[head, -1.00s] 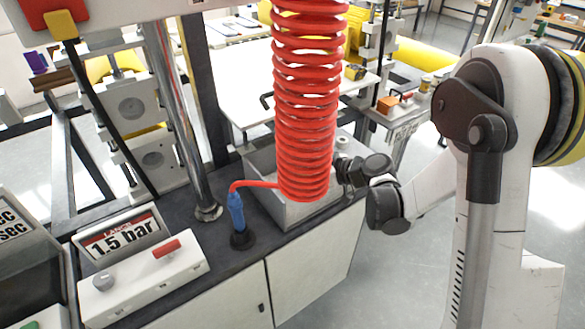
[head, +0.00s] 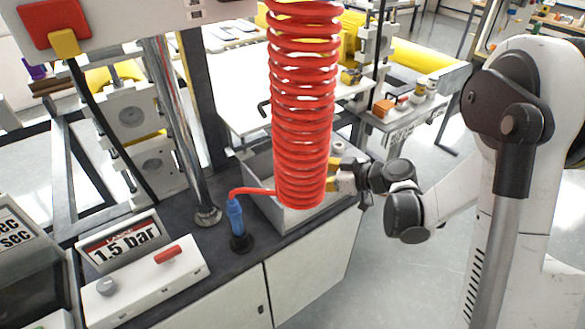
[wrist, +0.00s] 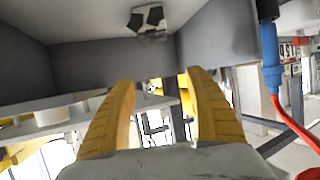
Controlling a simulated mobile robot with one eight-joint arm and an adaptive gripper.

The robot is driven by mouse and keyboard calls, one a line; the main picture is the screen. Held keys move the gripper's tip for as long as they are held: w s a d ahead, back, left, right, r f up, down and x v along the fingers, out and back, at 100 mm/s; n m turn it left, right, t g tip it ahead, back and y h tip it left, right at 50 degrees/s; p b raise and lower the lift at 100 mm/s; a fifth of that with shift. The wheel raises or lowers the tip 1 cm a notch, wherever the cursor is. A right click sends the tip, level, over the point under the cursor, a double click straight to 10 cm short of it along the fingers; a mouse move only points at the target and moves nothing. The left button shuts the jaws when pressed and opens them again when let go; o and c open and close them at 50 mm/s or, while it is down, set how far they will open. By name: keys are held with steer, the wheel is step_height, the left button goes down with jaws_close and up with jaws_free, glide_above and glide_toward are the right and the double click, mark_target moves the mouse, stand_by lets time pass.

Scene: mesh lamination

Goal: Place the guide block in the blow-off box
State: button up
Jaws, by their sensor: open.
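The blow-off box (head: 257,170) is an open grey metal box on the dark bench top, partly hidden behind the red coiled hose. Its grey walls also fill the upper part of the wrist view (wrist: 85,68). A small pale block with dark angular recesses, which looks like the guide block (wrist: 149,22), lies inside the box near a wall. In the head view the coil hides that part of the box. My gripper (head: 331,175) is at the box's right side, partly behind the coil. Its yellow fingers are apart and empty in the wrist view (wrist: 160,80), clear of the block.
The red coiled hose (head: 302,110) hangs in front of the box and close to my gripper. A blue air nozzle (head: 236,218) stands upright left of the box. A metal post (head: 180,130) and a 1.5 bar display (head: 122,240) are further left.

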steer(key=p+v, duration=0.1)
steer(key=v, duration=0.5)
steer(key=shift+d, duration=0.1)
steer(key=s+d+r+m+h, duration=0.2)
steer(key=s+d+m+h, duration=0.1)
steer(key=s, duration=0.4)
steer(key=s+d+r+m+h, duration=0.2)
steer(key=s+r+m+h, duration=0.1)
steer(key=s, duration=0.4)
steer(key=s+d+r+m+h, duration=0.3)
steer(key=s+m+h, duration=0.2)
steer(key=s, duration=0.2)
steer(key=shift+d, duration=0.4)
steer(key=shift+r, duration=0.1)
steer(key=shift+c, duration=0.2)
